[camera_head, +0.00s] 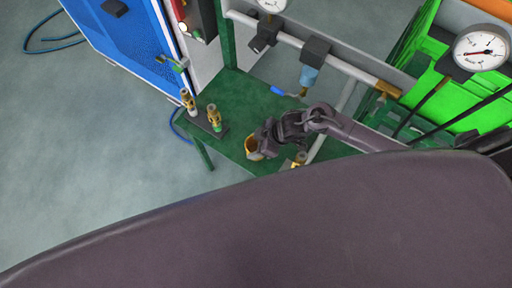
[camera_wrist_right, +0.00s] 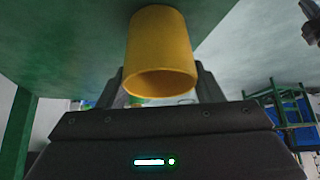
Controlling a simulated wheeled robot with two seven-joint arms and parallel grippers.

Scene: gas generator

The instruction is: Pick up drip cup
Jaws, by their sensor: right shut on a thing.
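The drip cup (camera_head: 252,147) is a small yellow cup near the front edge of the green table. In the right wrist view the yellow cup (camera_wrist_right: 160,48) sits between the dark fingers, close against the green surface. My right gripper (camera_head: 262,141) reaches in from the right and is shut on the cup. I cannot tell whether the cup still touches the tabletop. My left gripper is not in view.
The green table (camera_head: 246,101) carries a dark block with brass fittings (camera_head: 213,115) left of the cup. A blue-handled item (camera_head: 282,91) lies behind my gripper. A pressure gauge (camera_head: 481,48) stands at right.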

